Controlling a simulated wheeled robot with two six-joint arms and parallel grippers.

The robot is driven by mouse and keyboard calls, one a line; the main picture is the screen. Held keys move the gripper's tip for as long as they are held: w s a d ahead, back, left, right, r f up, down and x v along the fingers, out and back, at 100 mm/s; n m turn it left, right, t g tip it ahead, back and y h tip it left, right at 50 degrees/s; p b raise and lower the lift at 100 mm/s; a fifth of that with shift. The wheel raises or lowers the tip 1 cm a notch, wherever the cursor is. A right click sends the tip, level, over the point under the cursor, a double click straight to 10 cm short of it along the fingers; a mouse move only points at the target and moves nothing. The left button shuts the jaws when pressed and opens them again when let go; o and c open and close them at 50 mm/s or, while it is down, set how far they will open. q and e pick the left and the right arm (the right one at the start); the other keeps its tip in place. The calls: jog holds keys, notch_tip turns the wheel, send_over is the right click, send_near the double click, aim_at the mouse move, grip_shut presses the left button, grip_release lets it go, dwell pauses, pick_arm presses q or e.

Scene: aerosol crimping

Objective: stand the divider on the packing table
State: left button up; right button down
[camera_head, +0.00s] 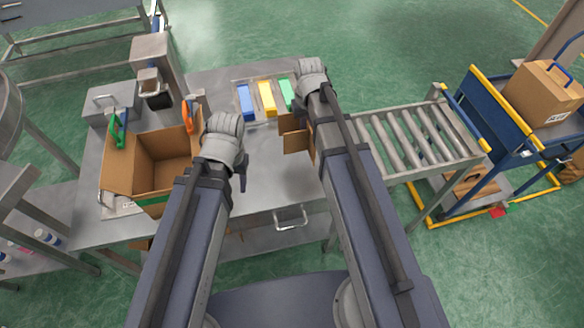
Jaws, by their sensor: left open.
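The brown cardboard divider (296,141) shows at the middle of the packing table (266,172), with crossing panels, partly hidden by my right arm. I cannot tell whether it stands on the table or is held just above it. My right gripper is under its wrist and hidden by the arm, right at the divider; its fingers do not show. My left gripper (243,182) is open and empty over the table, between the open carton and the divider, apart from both.
An open cardboard carton (153,190) stands at the left, with green and orange clips on its flaps. Blue, yellow and green blocks (265,99) lie in a tray at the back. A roller conveyor (405,138) adjoins at right, then a blue cart (495,108) with a closed box.

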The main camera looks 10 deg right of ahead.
pick_arm(q)
jog(key=shift+f+b, duration=3.05)
jog(key=shift+f, duration=0.5)
pick_arm(e)
jog(key=shift+f, duration=3.5)
jog(key=shift+f, duration=0.1)
pick_arm(q)
notch_tip(320, 180, down, 4)
jog(key=b, duration=0.3)
jog(key=shift+r+b, duration=0.2)
jog(key=shift+b, duration=0.1)
pick_arm(e)
notch_tip(320, 180, down, 4)
jog(key=shift+r, duration=0.25)
pick_arm(q)
jog(key=shift+f, duration=0.2)
pick_arm(e)
jog(key=shift+f, duration=0.15)
jog(key=c, duration=1.1)
grip_release()
pick_arm(q)
jog(key=shift+r, duration=0.2)
pick_arm(e)
jog(key=shift+o, duration=0.2)
